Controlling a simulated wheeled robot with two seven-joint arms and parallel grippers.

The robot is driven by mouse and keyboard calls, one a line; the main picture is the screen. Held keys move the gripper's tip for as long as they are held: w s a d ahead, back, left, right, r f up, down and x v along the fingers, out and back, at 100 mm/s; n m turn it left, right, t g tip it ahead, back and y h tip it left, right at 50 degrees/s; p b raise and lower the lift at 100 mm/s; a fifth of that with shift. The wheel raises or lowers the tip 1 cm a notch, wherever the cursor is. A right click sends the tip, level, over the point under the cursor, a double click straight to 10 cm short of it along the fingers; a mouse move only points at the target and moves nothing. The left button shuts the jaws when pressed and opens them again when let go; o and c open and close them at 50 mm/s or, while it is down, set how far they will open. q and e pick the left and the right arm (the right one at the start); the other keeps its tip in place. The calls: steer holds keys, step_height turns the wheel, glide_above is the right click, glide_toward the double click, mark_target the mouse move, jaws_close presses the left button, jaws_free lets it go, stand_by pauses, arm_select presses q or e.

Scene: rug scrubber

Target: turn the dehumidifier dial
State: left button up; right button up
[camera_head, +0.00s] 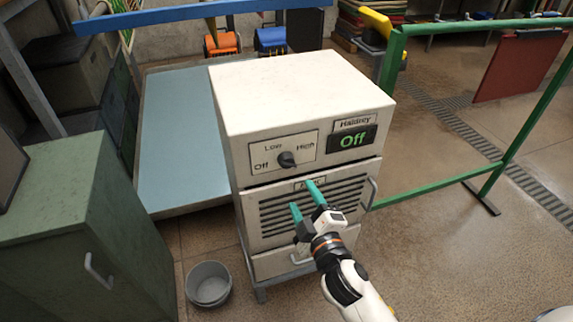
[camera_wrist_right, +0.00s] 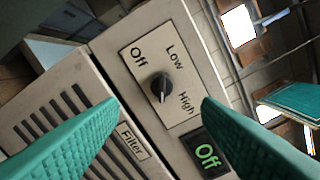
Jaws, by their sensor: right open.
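The dehumidifier (camera_head: 300,90) is a white box-shaped unit with a grey front. Its black dial (camera_head: 287,160) sits on a plate marked Off, Low and High. The dial shows close up in the wrist view (camera_wrist_right: 160,87); I cannot tell for sure which mark it points to. A green-lit display (camera_head: 352,140) reads Off. My right gripper (camera_head: 304,197) is open and empty in front of the vent grille, below the dial and apart from it. Its teal fingers show on both sides in the wrist view (camera_wrist_right: 158,107), with the dial between and beyond them. My left gripper is not in view.
A green cabinet (camera_head: 75,215) stands at the left, with a grey bucket (camera_head: 208,284) on the floor beside it. A green rail frame (camera_head: 440,186) stands at the right. A blue bar (camera_head: 190,14) crosses the top. The floor at front right is clear.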

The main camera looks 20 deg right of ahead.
mark_target(288, 167)
steer(key=w+p, duration=0.1)
steer(key=w, duration=1)
steer(key=shift+r, duration=0.1)
steer(key=shift+w+a, duration=0.1)
steer(key=shift+w, duration=0.3)
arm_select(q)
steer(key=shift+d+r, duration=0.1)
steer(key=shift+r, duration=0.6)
arm_select(e)
steer(key=c, duration=1)
steer(key=shift+o, duration=0.2)
